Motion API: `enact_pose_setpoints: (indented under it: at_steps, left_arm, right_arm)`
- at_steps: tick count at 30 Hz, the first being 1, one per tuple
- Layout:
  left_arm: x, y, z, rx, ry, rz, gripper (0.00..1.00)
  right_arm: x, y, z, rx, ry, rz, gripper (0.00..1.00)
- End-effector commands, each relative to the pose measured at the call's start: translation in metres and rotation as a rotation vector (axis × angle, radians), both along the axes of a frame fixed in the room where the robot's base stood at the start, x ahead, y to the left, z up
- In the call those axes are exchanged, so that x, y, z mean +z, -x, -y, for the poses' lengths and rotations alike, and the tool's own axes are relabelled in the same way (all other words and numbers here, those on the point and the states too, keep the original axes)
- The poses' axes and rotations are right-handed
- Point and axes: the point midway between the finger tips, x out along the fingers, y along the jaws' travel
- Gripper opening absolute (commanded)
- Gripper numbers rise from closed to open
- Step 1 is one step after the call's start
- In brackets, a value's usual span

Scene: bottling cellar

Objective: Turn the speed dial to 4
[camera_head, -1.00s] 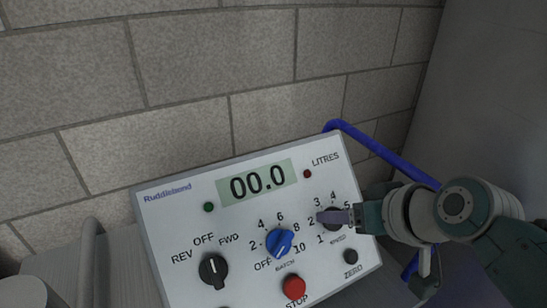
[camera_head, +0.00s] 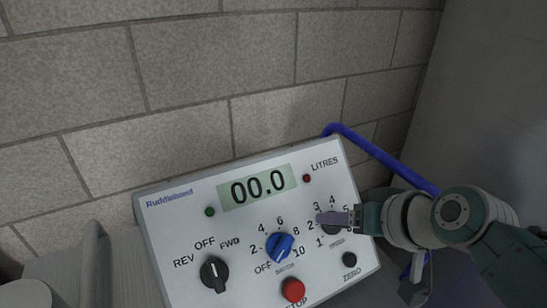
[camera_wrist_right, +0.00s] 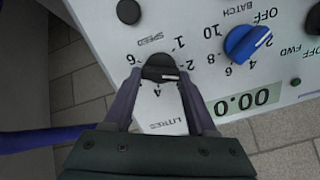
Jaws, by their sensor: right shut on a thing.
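The speed dial is a black knob at the right of the white control panel (camera_head: 170,240). In the head view my right gripper (camera_head: 335,218) covers most of it. In the right wrist view the speed dial (camera_wrist_right: 159,68) sits between the two fingers of my right gripper (camera_wrist_right: 160,85), which is shut on it. Its white pointer line faces right in that view, seemingly between 2 and 3; the exact mark is hard to tell. The 4 (camera_wrist_right: 157,92) is printed below the knob there. My left gripper is not in view.
The blue batch knob (camera_head: 280,246), black direction knob (camera_head: 214,273), red stop button (camera_head: 293,290) and black zero button (camera_head: 349,260) share the panel. The display (camera_head: 258,187) reads 00.0. A blue tube (camera_head: 380,157) runs behind; a block wall (camera_head: 180,80) stands at the back.

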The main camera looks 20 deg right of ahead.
Motion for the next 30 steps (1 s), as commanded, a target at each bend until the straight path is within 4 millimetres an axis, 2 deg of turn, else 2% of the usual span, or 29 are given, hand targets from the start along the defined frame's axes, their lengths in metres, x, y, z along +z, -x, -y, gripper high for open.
enact_pose_setpoints:
  at_steps: [12, 30]
  left_arm:
    - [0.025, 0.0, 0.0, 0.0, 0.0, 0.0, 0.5]
    - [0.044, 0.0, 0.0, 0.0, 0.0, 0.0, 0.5]
  right_arm:
    - [0.001, 0.001, 0.002, -0.257, -0.285, -0.023, 0.02]
    - [-0.003, 0.003, 0.004, -0.639, -0.706, -0.056, 0.02]
